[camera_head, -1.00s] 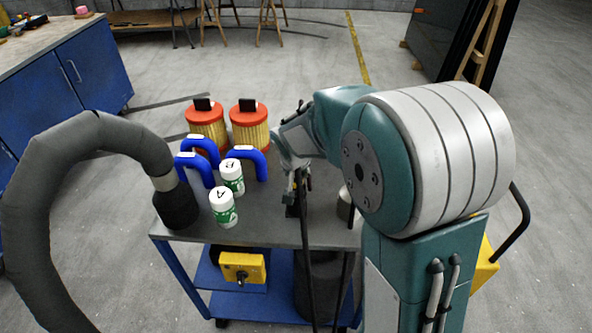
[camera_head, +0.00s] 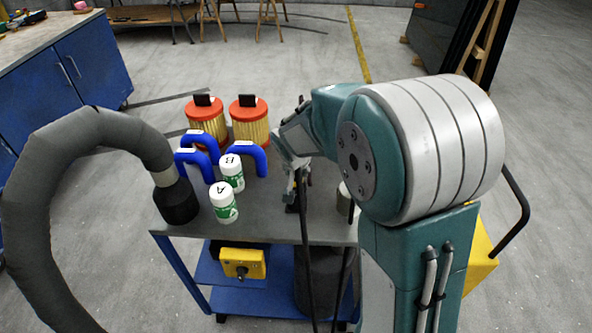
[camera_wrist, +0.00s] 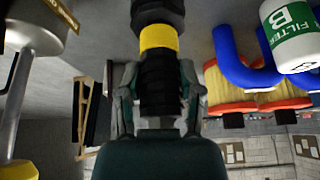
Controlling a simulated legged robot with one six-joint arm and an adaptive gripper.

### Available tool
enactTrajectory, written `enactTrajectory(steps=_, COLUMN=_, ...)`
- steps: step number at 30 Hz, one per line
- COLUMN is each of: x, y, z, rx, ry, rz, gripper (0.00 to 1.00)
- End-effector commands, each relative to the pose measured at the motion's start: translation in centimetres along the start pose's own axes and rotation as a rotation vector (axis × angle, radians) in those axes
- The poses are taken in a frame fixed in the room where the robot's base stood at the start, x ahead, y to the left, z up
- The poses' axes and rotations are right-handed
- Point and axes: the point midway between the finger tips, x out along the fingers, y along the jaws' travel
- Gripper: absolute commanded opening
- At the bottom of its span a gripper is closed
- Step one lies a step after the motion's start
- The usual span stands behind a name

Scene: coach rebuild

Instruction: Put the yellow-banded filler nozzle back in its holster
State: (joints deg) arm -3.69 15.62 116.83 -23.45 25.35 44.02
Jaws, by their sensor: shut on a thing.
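My gripper (camera_wrist: 158,85) is shut on the black nozzle body, whose yellow band (camera_wrist: 158,38) shows just beyond the fingers in the wrist view. In the head view my gripper (camera_head: 297,190) is low over the right part of the cart top (camera_head: 258,224), and the nozzle is mostly hidden there. A black hose (camera_head: 308,262) hangs from it past the cart's front edge. A silvery metal cup-shaped piece (camera_wrist: 42,30) stands apart to the left of the nozzle in the wrist view. I cannot tell whether it is the holster.
White bottles A (camera_head: 223,203) and B (camera_head: 232,175), blue elbow pipes (camera_head: 246,153) and red-capped filters (camera_head: 248,125) stand left of my gripper. A thick grey hose (camera_head: 60,160) with a black end (camera_head: 177,202) arches over the cart's left side. The front middle of the cart top is bare.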

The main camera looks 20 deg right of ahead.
Motion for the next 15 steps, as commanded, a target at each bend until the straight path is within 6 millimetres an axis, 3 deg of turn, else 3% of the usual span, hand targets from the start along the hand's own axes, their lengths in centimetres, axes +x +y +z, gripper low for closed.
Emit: enactTrajectory(steps=15, x=0.62, y=0.0, z=0.28, rx=0.001, ry=0.0, rz=0.0, gripper=0.0)
